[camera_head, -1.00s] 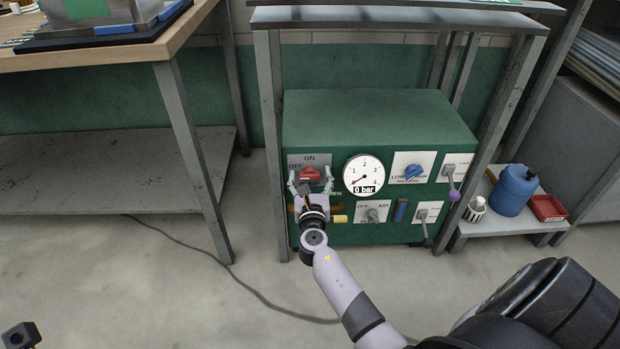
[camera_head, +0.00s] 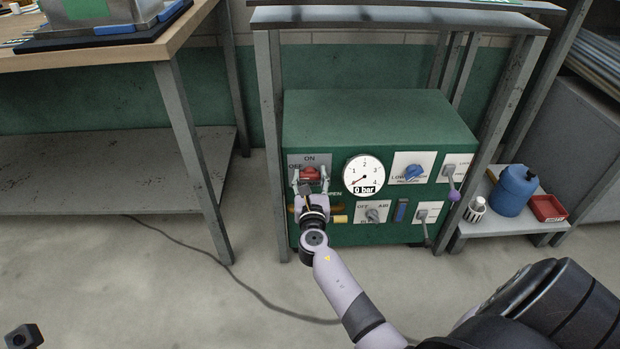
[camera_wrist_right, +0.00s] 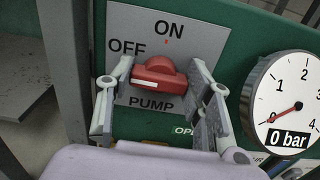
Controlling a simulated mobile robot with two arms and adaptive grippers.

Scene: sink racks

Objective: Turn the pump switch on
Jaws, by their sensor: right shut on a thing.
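The red pump switch (camera_head: 310,173) is a rotary knob on a light plate marked ON, OFF and PUMP, at the upper left of the green panel. In the right wrist view the red knob (camera_wrist_right: 158,76) shows between my fingers, with its white mark on the left side, below the word OFF. My right gripper (camera_head: 309,181) is shut on the knob, one finger on each side. The same gripper (camera_wrist_right: 163,87) fills the lower part of the wrist view. My left gripper is not in view.
A round gauge (camera_head: 363,175) reading 0 bar sits just right of the switch. A blue knob (camera_head: 414,172), a purple-tipped lever (camera_head: 453,190) and a lower grey knob (camera_head: 373,214) are on the same panel. Frame posts flank the green box (camera_head: 375,120).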

